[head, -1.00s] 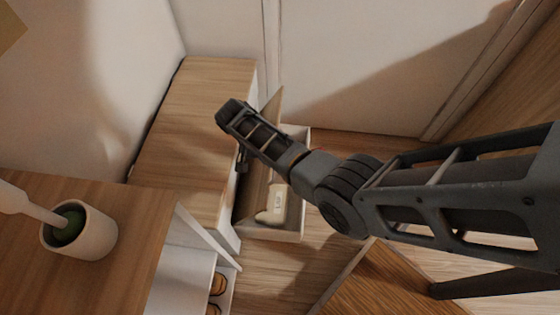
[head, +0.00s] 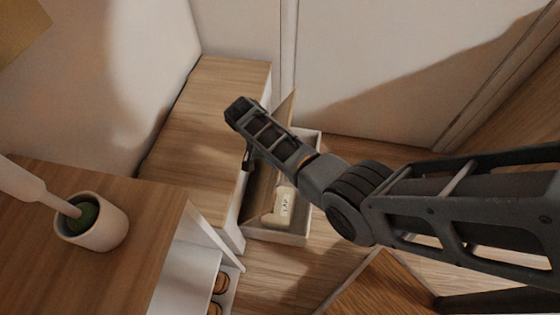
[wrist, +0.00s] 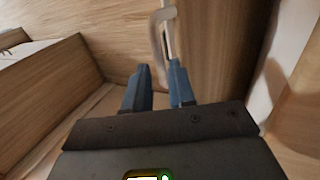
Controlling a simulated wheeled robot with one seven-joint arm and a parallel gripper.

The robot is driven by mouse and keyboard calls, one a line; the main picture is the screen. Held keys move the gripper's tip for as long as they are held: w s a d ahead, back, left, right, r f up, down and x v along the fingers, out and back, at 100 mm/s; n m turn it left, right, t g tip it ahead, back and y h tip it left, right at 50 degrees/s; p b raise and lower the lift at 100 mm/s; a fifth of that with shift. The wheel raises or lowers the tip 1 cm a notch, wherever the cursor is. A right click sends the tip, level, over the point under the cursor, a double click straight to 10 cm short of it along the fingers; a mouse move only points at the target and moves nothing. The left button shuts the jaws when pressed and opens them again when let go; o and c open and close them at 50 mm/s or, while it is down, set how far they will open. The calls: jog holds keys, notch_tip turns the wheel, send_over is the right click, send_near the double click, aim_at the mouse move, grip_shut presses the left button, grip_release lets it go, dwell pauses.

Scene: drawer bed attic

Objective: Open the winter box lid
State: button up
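The winter box, which I take to be the pale open-topped box (head: 308,150), stands on the floor beside the low wooden unit. Its thin wooden lid (head: 262,192) is tilted up over the box's left side, leaving the right side uncovered. A cream labelled item (head: 284,203) shows inside, partly covered by the lid. My gripper hangs at the lid's left side, its fingers mostly hidden by my arm in the head view. In the wrist view, my gripper (wrist: 160,68) has its two blue fingers apart, with a pale curved handle (wrist: 163,22) at and between the tips. I cannot tell whether they touch it.
The wooden unit (head: 205,115) stands close on the left. A wooden top (head: 105,190) with a white pot (head: 98,232) is nearer. A wooden panel (head: 385,285) stands at the front right. Bare floor (head: 285,270) lies before the box.

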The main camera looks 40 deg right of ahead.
jog(key=p+v, duration=0.1)
jog(key=v, duration=0.5)
jog(key=shift+r, duration=0.35)
jog(key=shift+w+a, duration=0.1)
jog(key=shift+a, duration=0.05)
